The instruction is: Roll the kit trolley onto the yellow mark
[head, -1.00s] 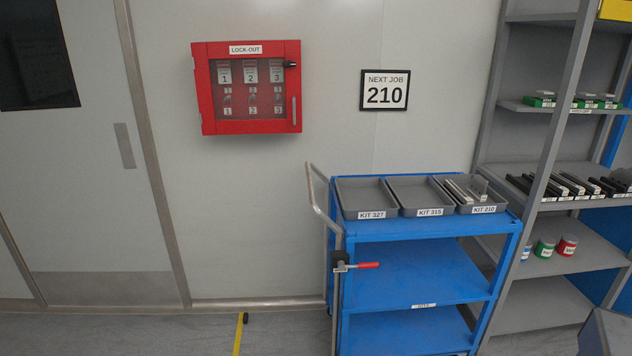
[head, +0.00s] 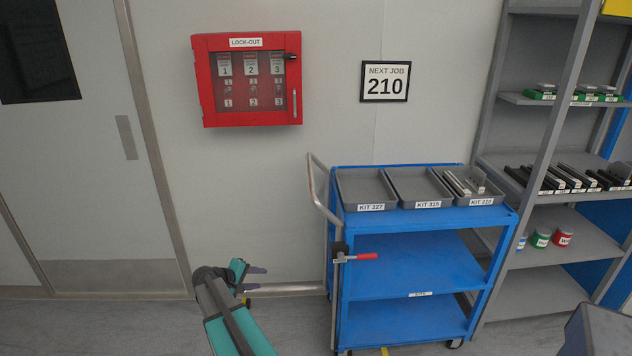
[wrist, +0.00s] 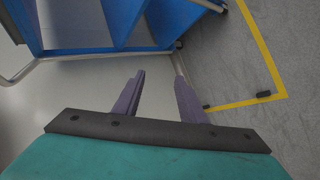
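The blue kit trolley (head: 425,308) stands against the wall. It has a grey tube handle (head: 318,190) at its left end and a red lever (head: 367,256) on the handle post. My gripper (head: 256,285) is low, left of the trolley and apart from it. In the wrist view my gripper (wrist: 159,75) is open, with nothing between its fingers; the trolley (wrist: 100,22) fills the top left there. The yellow mark (wrist: 262,45) is an outlined corner on the floor, right of my fingers in the wrist view. A bit of yellow line (head: 385,351) shows under the trolley's front.
Trays (head: 364,188) labelled KIT 327, KIT 315 and KIT 210 sit on the trolley; KIT 210 holds parts. A grey shelf rack (head: 545,225) stands close at its right. A red lock-out box (head: 247,80) and a NEXT JOB 210 sign (head: 385,82) hang on the wall.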

